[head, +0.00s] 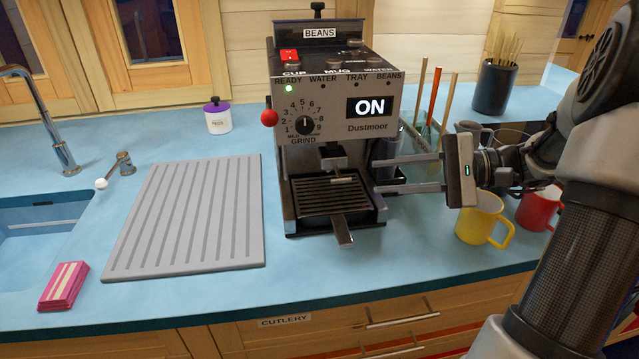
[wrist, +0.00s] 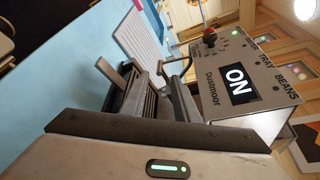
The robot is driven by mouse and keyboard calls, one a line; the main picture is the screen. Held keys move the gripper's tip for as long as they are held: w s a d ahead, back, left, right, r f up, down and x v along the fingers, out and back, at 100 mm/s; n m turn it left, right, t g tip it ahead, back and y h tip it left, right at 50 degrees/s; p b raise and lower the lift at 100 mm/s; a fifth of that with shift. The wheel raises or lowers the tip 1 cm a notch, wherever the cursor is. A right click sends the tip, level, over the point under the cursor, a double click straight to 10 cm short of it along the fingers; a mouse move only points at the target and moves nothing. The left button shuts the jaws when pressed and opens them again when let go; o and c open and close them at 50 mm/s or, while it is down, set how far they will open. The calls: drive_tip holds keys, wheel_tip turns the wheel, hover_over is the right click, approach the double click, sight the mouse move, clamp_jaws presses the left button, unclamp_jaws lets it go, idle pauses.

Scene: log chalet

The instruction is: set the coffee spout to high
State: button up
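The coffee machine (head: 365,75) stands on the blue counter, its display reading ON. Its spout (head: 333,158) hangs under the front panel, above the black slatted drip tray (head: 325,200). In the wrist view, turned on its side, the machine's front (wrist: 225,85) shows, with the spout (wrist: 176,72) near the middle. My gripper (head: 380,174) is open, its two fingers apart, pointing left at the machine's lower right side. The fingers are right of the spout, apart from it in the picture; I cannot tell whether they touch the machine. The spout's height setting is not readable.
A yellow mug (head: 478,222) stands just below my gripper, with a red mug (head: 538,207) to its right. A utensil holder (head: 425,145) is behind my fingers. A grey draining board (head: 190,215) lies left of the machine. The counter in front is clear.

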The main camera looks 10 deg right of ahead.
sight(333, 182)
drive_tip(key=b+x, duration=0.1)
drive_tip(key=x, duration=1.2)
drive_tip(key=shift+w+a+f+b, duration=0.1)
drive_tip(key=shift+b, duration=0.25)
drive_tip(key=shift+f, duration=0.1)
clamp_jaws()
